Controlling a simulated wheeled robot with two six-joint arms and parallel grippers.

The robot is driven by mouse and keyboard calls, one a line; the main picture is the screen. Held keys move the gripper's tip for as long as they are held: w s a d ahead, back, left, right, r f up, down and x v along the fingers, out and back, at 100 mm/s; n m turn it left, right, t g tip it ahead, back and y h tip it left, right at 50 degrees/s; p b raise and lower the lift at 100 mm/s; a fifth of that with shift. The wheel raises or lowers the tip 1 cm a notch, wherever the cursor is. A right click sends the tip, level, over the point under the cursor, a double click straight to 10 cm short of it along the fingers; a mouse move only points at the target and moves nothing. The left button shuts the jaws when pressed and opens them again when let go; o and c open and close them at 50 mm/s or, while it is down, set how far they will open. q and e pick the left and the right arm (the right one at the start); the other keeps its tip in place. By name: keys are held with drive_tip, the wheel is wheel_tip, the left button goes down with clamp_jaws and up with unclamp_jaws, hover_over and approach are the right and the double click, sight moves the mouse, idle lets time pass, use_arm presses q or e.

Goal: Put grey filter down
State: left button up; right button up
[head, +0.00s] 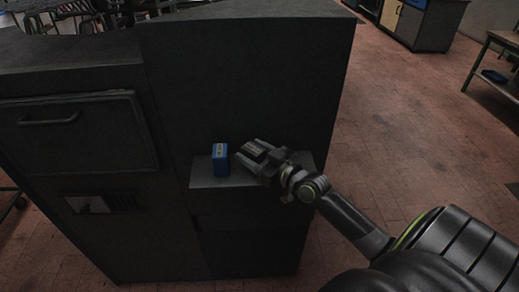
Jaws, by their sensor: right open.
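A small blue box (220,159) with a pale mark near its top stands upright on the grey ledge (206,181) of the dark machine. My right gripper (247,155) is just to the right of the box, over the ledge, with its fingers pointing left toward the box. Its jaws are open, and a gap shows between the fingertips and the box. I cannot make out a separate grey filter. The right part of the ledge is partly hidden by my gripper and wrist. My left gripper is not in view.
The dark machine (246,70) rises behind the ledge. A panel with a handle (48,119) is on its left part. Open brick-coloured floor (420,125) lies to the right. A table (497,80) stands at the far right, and a cabinet (420,22) at the back.

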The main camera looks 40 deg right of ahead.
drive_tip(key=shift+r, duration=0.15)
drive_tip(key=v, duration=1.2)
drive_tip(key=shift+p, duration=0.35)
drive_tip(key=shift+d, duration=0.1)
